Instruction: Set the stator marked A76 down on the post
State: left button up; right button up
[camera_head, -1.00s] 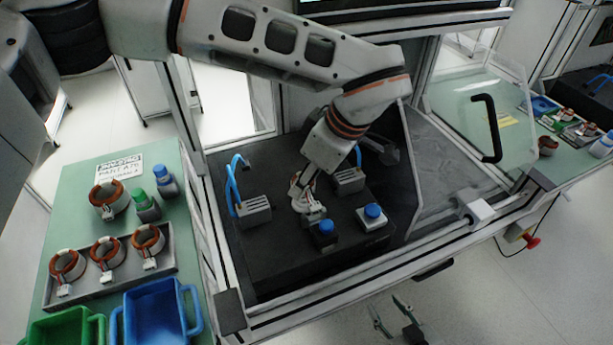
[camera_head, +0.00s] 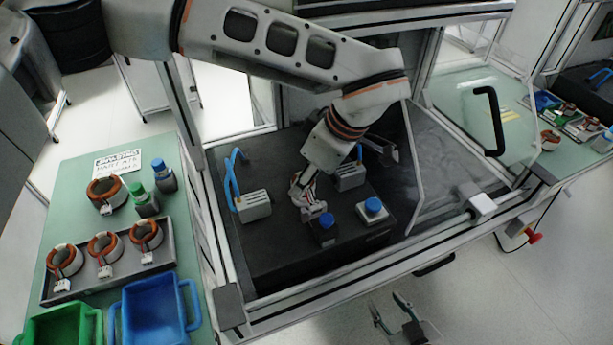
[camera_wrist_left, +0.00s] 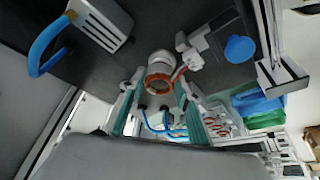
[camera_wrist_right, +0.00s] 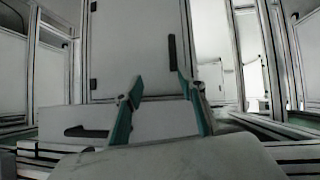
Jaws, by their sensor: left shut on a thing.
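My left gripper (camera_head: 303,192) is inside the test station, low over the dark base. In the left wrist view its two fingers are shut on a stator (camera_wrist_left: 160,73), a pale ring with copper windings and a white plug (camera_wrist_left: 190,57). No A76 mark is legible on it. The post is not visible; the gripper and stator cover that spot, so I cannot tell whether the stator touches it. My right gripper (camera_head: 388,307) is open and empty in front of the station, and its spread fingers (camera_wrist_right: 160,78) show in the right wrist view.
Blue-button boxes (camera_head: 323,228) (camera_head: 372,210) stand close in front of the held stator. Grey blocks (camera_head: 254,206) (camera_head: 349,176) with blue hoses flank it. On the left table are a stator tray (camera_head: 110,264), another stator (camera_head: 107,193), bottles and bins (camera_head: 155,312).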

pick_arm(q)
jog(key=shift+f, duration=0.3)
jog(key=o, duration=1.3)
jog(key=shift+c, duration=0.2)
notch_tip(320, 180, up, 10)
dwell(0.3)
